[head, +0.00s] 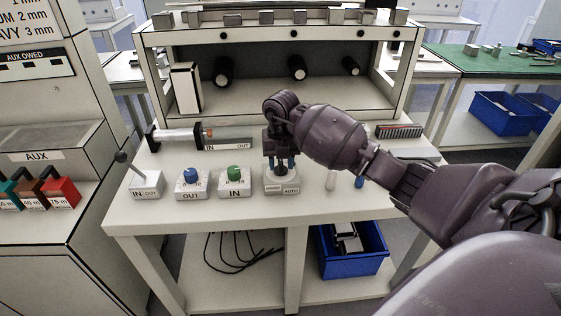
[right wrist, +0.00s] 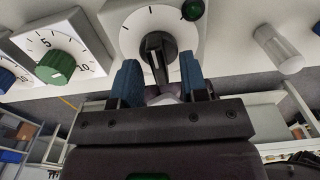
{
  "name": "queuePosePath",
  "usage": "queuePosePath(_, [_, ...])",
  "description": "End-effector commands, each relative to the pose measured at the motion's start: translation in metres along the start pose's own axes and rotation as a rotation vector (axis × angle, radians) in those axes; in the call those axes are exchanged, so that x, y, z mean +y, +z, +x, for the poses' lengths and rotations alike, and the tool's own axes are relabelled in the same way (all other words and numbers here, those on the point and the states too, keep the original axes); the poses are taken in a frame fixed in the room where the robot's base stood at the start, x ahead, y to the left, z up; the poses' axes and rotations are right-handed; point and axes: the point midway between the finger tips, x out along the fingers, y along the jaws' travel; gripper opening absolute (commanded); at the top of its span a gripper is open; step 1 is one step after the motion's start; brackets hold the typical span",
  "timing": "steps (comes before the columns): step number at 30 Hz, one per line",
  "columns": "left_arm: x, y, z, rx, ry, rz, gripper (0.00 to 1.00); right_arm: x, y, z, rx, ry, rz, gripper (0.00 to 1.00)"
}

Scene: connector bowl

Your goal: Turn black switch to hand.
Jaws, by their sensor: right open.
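The black switch (right wrist: 158,58) is a bar-shaped knob on a white dial face in the right wrist view. Its bar points nearly straight up and down in that picture. In the head view its white box (head: 282,186) stands on the bench, with AUTO readable at its right front; the knob is mostly hidden by my gripper. My right gripper (head: 281,163) points down over the box. Its blue fingertips (right wrist: 160,82) are open, one on each side of the knob; I cannot tell whether they touch it. My left gripper is not in view.
Left of the switch box stand the green-knob IN box (head: 235,183), the blue-knob OUT box (head: 190,184) and a lever box (head: 146,184). A cylinder assembly (head: 202,138) lies behind them. A small green lamp (right wrist: 194,9) sits beside the switch dial. The bench front (head: 230,215) is clear.

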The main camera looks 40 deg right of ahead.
Motion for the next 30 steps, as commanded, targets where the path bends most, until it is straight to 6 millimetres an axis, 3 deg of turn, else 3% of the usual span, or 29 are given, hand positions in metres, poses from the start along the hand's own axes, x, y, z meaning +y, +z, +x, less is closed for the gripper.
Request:
queuePosePath(5, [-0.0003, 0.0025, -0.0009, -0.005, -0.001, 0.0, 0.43, 0.0, 0.0, -0.0003, 0.0, 0.0, 0.0, 0.4])
queuePosePath(13, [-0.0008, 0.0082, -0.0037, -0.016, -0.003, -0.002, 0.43, 0.0, 0.0, -0.0003, 0.0, 0.0, 0.0, 0.01])
queuePosePath(23, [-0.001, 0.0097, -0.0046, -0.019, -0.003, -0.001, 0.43, -0.0004, 0.0002, -0.0006, 0.0, -0.001, -0.028, 0.0])
queuePosePath(30, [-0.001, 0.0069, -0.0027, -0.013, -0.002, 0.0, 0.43, -0.0018, 0.0009, -0.0016, -0.001, -0.003, -0.153, 0.0])
